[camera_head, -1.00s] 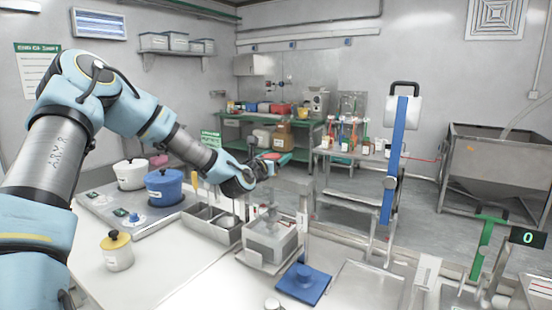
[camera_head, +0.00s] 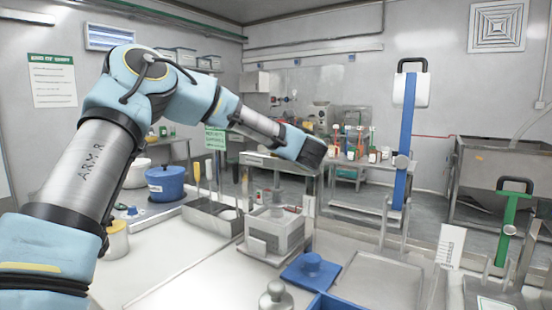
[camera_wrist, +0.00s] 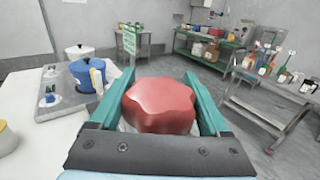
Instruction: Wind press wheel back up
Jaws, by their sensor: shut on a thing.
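The red press wheel (camera_wrist: 160,105), a lobed knob, fills the middle of the wrist view. My gripper (camera_wrist: 163,76) has its green fingers on either side of it and is shut on it. In the head view my dark wrist end hides the wheel and the fingers. The press (camera_head: 275,230), a steel frame with a pale box-like lower part, stands on the bench below my wrist. How far the wheel has turned cannot be told.
A blue tamper-like piece (camera_head: 312,268) and a metal knob (camera_head: 276,298) are near the press. A blue pot (camera_head: 166,184) and a steel bin (camera_head: 210,212) stand left. Bare bench lies in front.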

